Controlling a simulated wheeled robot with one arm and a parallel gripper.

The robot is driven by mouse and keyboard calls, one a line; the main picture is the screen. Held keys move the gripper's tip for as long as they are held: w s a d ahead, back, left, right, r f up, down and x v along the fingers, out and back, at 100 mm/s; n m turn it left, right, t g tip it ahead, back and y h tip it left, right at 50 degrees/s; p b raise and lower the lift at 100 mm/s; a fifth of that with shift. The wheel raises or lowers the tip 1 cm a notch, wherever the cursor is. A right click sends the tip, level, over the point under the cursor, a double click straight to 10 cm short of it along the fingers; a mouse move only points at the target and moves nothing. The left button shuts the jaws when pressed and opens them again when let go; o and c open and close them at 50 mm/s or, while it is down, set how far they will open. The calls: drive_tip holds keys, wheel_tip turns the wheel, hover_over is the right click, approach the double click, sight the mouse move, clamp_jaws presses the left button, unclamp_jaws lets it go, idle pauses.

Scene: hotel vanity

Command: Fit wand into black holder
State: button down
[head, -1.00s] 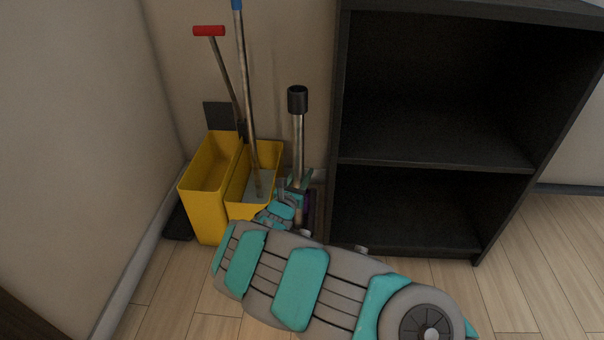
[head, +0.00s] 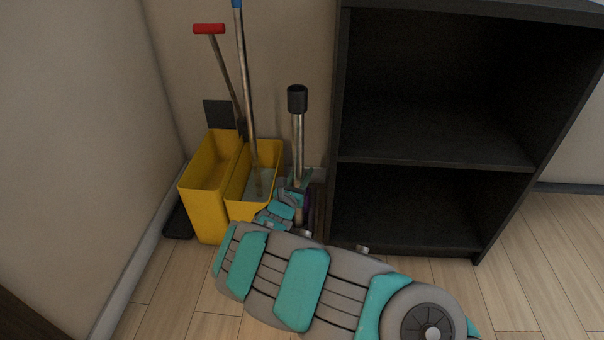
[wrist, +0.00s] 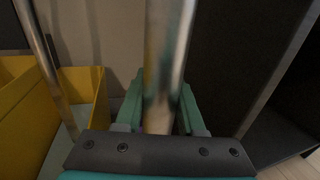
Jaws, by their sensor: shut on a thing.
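The wand is a silvery metal pole (head: 298,140) with a black cylindrical top (head: 297,99). It stands upright between the yellow bucket and the dark shelf. My gripper (head: 296,184) is shut on the pole in its lower part. In the wrist view the pole (wrist: 168,65) runs between the teal fingers of my gripper (wrist: 162,112). The wand's lower end is hidden behind my arm, and I cannot make out the black holder or tell whether the wand is in it.
Yellow buckets (head: 205,195) stand left of the wand, with a blue-tipped mop pole (head: 246,80) and a red-handled tool (head: 209,29). A dark open shelf (head: 430,163) stands close on the right. Wood floor (head: 540,270) is clear at the front right.

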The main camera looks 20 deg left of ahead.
sight(297, 184)
drive_tip(key=shift+c, duration=2.2)
unclamp_jaws()
drive_tip(key=shift+f, duration=0.15)
drive_tip(key=shift+s+p, duration=0.55)
drive_tip(key=shift+s, duration=3.35)
